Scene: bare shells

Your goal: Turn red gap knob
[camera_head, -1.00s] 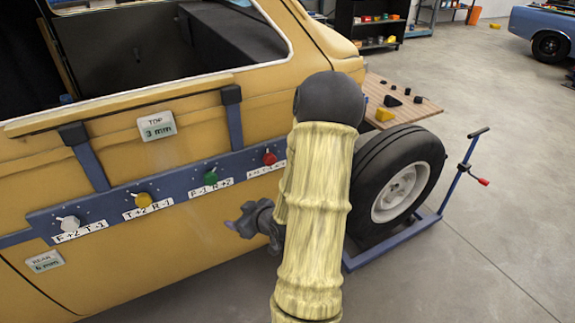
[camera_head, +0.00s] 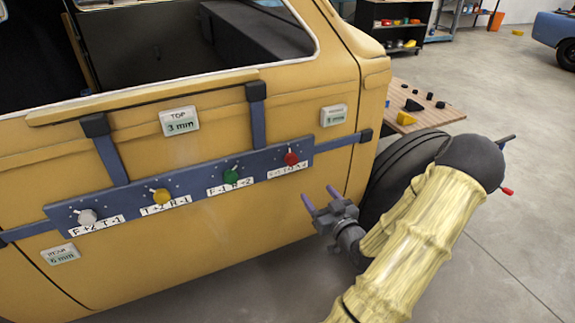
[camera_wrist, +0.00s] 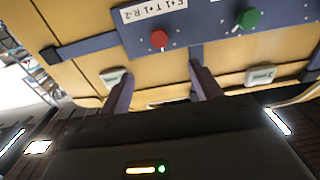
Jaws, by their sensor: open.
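The red knob (camera_head: 291,159) is the rightmost of several coloured knobs on a blue bar fixed to the yellow vehicle shell. A label partly readable lies below it. In the wrist view the picture is upside down, and the red knob (camera_wrist: 159,39) shows beyond and between my two fingers. My gripper (camera_head: 318,199) is open and empty, with purple fingers pointing up and left. It is below and to the right of the red knob, apart from it. The wrist view shows both fingers of my gripper (camera_wrist: 158,76) spread.
Along the blue bar (camera_head: 112,207) sit a green knob (camera_head: 231,175), a yellow knob (camera_head: 161,196) and a white knob (camera_head: 87,217). Display tags read TOP 3 mm (camera_head: 180,121) and 6 mm (camera_head: 60,254). A tyre (camera_head: 400,165) and wooden table (camera_head: 425,113) stand right.

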